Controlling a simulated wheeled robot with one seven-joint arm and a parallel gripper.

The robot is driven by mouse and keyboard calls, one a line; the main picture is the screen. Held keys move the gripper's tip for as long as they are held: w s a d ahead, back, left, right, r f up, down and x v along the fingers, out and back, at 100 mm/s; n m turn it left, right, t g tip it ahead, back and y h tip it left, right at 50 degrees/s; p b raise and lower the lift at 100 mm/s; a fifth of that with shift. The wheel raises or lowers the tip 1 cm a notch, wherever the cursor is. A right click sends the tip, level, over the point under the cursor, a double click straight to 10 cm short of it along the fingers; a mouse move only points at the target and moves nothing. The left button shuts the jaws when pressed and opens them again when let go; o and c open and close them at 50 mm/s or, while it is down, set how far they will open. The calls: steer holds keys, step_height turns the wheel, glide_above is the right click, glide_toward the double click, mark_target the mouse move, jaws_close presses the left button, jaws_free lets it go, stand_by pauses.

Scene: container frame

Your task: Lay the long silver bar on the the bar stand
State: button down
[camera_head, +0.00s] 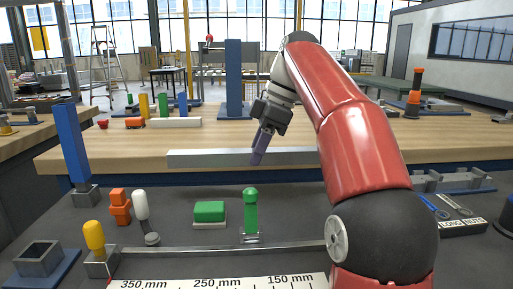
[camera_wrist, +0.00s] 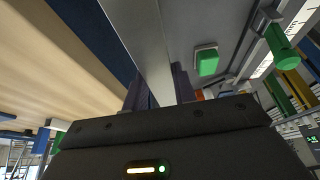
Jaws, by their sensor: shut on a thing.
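The long silver bar (camera_head: 205,159) is level across the middle of the head view, near the front edge of the wooden bench. Its right end is hidden behind my red arm. My gripper (camera_head: 257,160) is shut on the bar from above. In the wrist view the bar (camera_wrist: 147,35) runs between the two dark fingers of my gripper (camera_wrist: 160,90). A grey fixture with upright brackets on a blue base (camera_head: 455,181), at the right in the head view, looks like the bar stand; I cannot be certain. My arm hides the space left of it.
The dark near table holds a green post (camera_head: 250,212), a green-topped block (camera_head: 209,212), a white-topped peg (camera_head: 141,207), orange blocks (camera_head: 119,206), a yellow peg in a holder (camera_head: 94,236), and a tall blue post (camera_head: 72,145). A ruler strip (camera_head: 220,282) lies in front.

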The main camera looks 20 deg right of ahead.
step_height(320, 180, down, 5)
steer(key=shift+f, duration=0.1)
steer(key=shift+f+b, duration=0.55)
steer(key=shift+f, duration=0.25)
steer(key=shift+f+b, duration=0.45)
steer(key=shift+f, duration=0.1)
steer(key=c, duration=1.1)
jaws_free()
steer(key=shift+o, duration=0.2)
